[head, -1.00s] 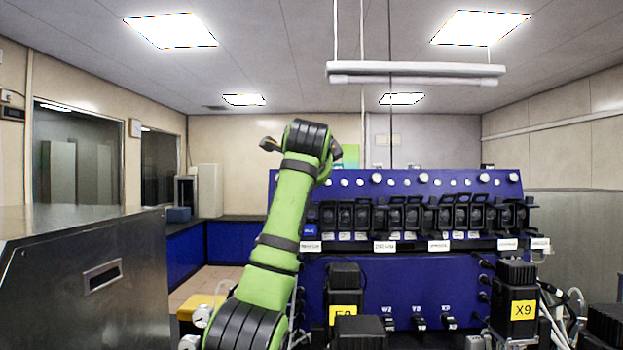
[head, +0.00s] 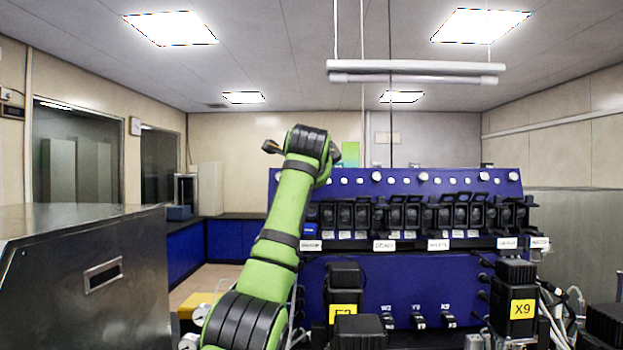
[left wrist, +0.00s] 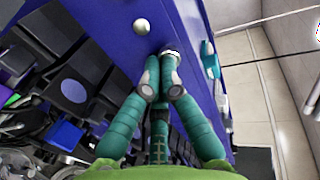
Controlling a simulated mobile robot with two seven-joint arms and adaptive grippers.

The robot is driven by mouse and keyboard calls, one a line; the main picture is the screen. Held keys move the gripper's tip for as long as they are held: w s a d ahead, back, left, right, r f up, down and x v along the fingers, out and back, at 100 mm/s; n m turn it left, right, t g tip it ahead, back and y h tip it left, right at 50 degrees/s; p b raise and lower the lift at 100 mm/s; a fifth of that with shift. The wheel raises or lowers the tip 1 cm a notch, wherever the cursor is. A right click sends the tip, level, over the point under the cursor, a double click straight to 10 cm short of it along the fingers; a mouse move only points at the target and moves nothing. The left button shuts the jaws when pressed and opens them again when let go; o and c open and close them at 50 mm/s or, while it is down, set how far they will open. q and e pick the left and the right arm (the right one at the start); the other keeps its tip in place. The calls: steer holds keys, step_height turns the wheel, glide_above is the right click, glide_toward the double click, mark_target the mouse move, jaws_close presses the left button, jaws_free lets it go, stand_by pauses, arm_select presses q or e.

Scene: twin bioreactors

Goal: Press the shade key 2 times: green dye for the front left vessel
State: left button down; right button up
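The dye panel is a blue console (head: 400,275) with a row of white round knobs (head: 376,176) along its top and dark units below. I cannot tell which control is the shade key. My right gripper is not in view.
A row of black units (head: 410,215) with white labels runs along the console. Black blocks with yellow tags, one reading X9 (head: 523,309), stand in front. A steel cabinet (head: 85,270) stands at the left. Another white knob (left wrist: 141,27) is close to the fingers.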

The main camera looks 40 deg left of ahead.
arm_select(q)
steer(key=b+v, duration=0.2)
steer(key=shift+s+d, duration=0.2)
steer(key=shift+s, duration=0.05)
steer(key=shift+s+d+r, duration=0.25)
steer(key=shift+s, duration=0.05)
steer(key=shift+w+a, duration=0.1)
stand_by(0.3)
steer(key=b+v, duration=0.2)
steer(key=v, duration=0.4)
steer(key=shift+b, duration=0.35)
